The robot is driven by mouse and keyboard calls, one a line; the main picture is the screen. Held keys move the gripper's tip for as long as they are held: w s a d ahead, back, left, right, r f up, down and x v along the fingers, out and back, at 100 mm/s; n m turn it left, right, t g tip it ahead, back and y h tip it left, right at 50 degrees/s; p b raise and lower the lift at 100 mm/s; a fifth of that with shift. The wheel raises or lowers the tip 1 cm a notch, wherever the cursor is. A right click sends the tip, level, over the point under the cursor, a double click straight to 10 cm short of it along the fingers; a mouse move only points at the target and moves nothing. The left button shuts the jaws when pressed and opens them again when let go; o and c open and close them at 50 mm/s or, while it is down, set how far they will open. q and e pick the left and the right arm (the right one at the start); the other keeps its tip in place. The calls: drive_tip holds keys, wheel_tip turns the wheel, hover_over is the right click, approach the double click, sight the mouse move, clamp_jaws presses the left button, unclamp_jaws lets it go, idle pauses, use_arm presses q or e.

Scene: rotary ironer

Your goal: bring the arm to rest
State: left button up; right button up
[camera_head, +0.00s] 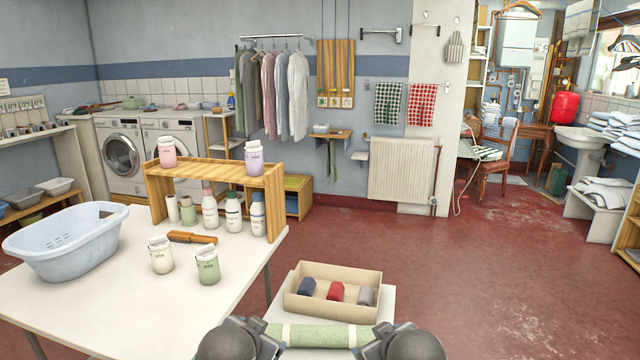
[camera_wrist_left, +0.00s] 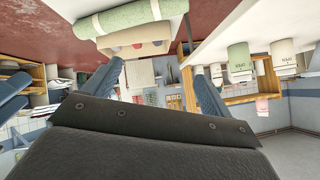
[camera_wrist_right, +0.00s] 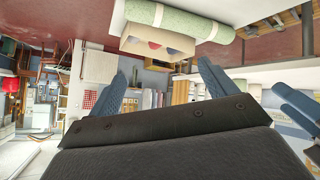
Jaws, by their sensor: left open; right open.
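In the head view the dark ends of my two arms show at the bottom edge, one on each side of a light green roll with white bands (camera_head: 320,336). My left gripper (camera_wrist_left: 158,72) is open, with nothing between its blue fingers in the left wrist view. My right gripper (camera_wrist_right: 162,70) is open and empty in the right wrist view. The green roll also shows at the top of the left wrist view (camera_wrist_left: 128,17) and the right wrist view (camera_wrist_right: 190,20), outside the fingers. In the head view the fingers are hidden.
An open cardboard box (camera_head: 300,305) with dark blue, red and grey rolls stands just beyond the green roll. A white table (camera_head: 120,310) at left holds a blue basket (camera_head: 65,245), jars, a brush (camera_head: 192,237) and a wooden shelf (camera_head: 215,170). Red floor is clear at right.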

use_arm(q)
drive_tip(key=s+f+n+g+p, duration=0.1)
drive_tip(key=s+f, duration=0.4)
drive_tip(key=s, duration=0.5)
drive_tip(key=s+f+n+g+p, duration=0.1)
drive_tip(key=s+f+g+p, duration=0.3)
drive_tip(key=s, duration=0.7)
drive_tip(key=s+a+f+n+g+p, duration=0.1)
drive_tip(key=s+f+g+p, duration=0.2)
drive_tip(key=s+f+p, duration=0.2)
drive_tip(key=s+f, duration=0.3)
drive_tip(key=s, duration=0.3)
drive_tip(key=shift+f+n+h, duration=0.15)
drive_tip(key=shift+n+h, duration=0.15)
drive_tip(key=shift+h, duration=0.1)
use_arm(e)
drive_tip(key=s+f+m+g, duration=0.1)
drive_tip(key=s+f, duration=0.4)
drive_tip(key=s, duration=0.5)
drive_tip(key=s+d+f+m+g, duration=0.1)
drive_tip(key=s+f+g, duration=0.3)
drive_tip(key=s, duration=0.7)
drive_tip(key=s+f+m+g, duration=0.1)
drive_tip(key=s+f+g, duration=0.1)
drive_tip(key=s+f, duration=0.5)
drive_tip(key=s, duration=0.3)
drive_tip(key=shift+s+d+m+g, duration=0.25)
drive_tip(key=shift+m+g, duration=0.05)
